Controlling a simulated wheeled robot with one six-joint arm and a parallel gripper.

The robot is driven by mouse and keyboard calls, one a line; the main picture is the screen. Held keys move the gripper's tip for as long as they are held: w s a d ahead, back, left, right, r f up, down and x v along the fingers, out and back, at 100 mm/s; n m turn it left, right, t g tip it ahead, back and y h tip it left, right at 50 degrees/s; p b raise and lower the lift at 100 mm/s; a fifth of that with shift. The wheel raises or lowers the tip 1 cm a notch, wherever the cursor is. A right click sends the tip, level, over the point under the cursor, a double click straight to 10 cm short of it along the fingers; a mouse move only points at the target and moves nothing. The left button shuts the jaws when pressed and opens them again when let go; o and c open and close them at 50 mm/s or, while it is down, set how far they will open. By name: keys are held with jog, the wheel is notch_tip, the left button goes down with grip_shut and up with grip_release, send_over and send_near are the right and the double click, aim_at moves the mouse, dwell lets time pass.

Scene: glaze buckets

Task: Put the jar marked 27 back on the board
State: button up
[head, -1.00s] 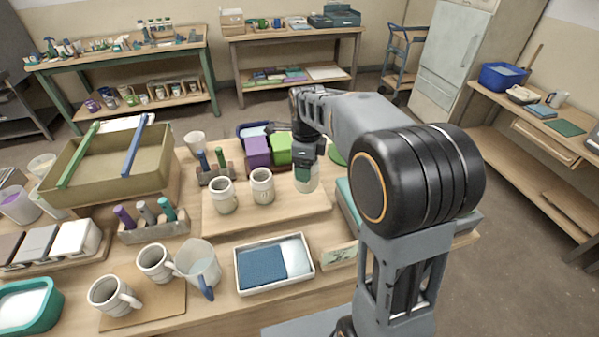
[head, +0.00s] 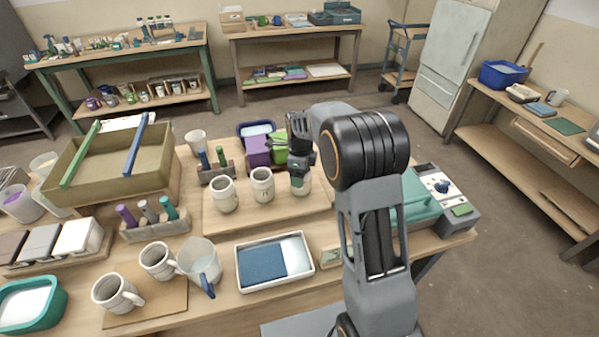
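My gripper (head: 300,168) points down over the right part of the wooden board (head: 262,222). It appears shut on a small jar (head: 300,187) with a pale lower body and a green upper part. The fingers and the jar's top overlap, and no number can be read on it. The jar is upright, at or just above the board; I cannot tell whether it touches. Two pale jars, the left one (head: 223,194) and the middle one (head: 262,185), stand on the board to its left.
A purple box (head: 257,151) and a green box (head: 281,150) stand behind. A white tray with a blue pad (head: 262,263) lies in front. A teal-topped device (head: 415,205) is at right. Mugs and a pitcher (head: 203,268) stand front left.

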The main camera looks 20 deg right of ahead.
jog(key=shift+f, duration=0.15)
jog(key=o, duration=1.1)
notch_tip(320, 180, up, 12)
jog(key=s+f+n+t, duration=0.1)
jog(key=s+n+t, duration=0.2)
jog(key=s+n, duration=2)
jog(key=shift+s+a+n+t, duration=0.2)
jog(key=shift+s+n+t, duration=0.1)
jog(key=shift+s+n, duration=0.15)
